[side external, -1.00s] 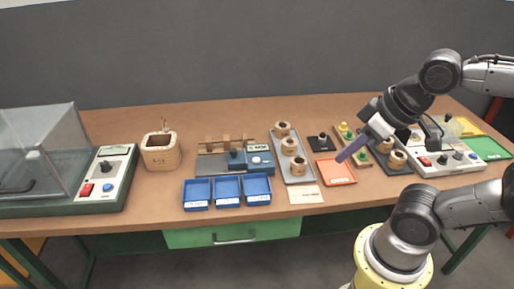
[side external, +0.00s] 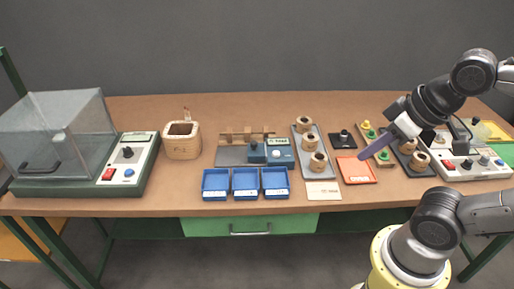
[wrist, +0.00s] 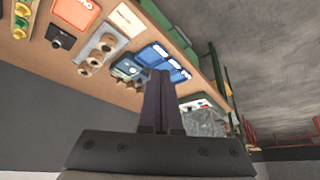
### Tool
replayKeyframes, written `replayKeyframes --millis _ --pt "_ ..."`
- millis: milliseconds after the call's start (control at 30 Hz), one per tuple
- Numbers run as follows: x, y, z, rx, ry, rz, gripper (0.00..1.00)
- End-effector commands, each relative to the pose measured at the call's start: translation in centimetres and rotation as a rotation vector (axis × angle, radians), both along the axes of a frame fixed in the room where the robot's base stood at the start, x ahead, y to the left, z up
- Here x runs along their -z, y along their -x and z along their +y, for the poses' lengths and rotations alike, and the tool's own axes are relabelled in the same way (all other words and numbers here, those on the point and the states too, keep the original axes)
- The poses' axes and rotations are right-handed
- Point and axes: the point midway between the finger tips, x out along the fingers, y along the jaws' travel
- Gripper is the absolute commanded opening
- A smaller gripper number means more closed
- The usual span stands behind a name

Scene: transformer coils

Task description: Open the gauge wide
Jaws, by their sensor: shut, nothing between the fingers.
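The gauge (side external: 270,152) is a blue device with a small display and a dark blue block, on a grey base plate near the middle of the bench. My gripper (side external: 364,156) is shut and empty, in the air over the orange-red tray, well to the right of the gauge. Its long dark fingers lie together in the wrist view (wrist: 158,75).
Three blue bins (side external: 246,194) stand in front of the gauge. A grey tray (side external: 302,136) with three wooden coils lies between gauge and gripper. The orange-red tray (side external: 357,179) is below my gripper. A wooden box (side external: 183,148) and a clear-covered machine (side external: 62,135) are at left.

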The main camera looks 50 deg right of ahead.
Motion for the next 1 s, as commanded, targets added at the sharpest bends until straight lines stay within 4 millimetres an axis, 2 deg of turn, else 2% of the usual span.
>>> replayKeyframes --millis 367,467,567,700,767,900,1000 --pt "0.0 0.0 0.0 0.0 0.0 0.0 0.02" --pt "0.1 0.2 0.0 -0.008 0.004 0.012 0.2" --pt "-1.5 -0.2 0.0 -0.02 0.011 -0.004 0.38" --pt "-5.4 -2.6 -0.1 -0.037 0.022 -0.013 0.62" --pt "-7.0 -4.3 -0.1 -0.04 0.026 -0.002 0.62" --pt "-10.0 -9.0 -0.5 -0.048 0.035 0.037 0.62" --pt "-11.2 -12.7 -0.9 -0.049 0.038 0.073 0.62"
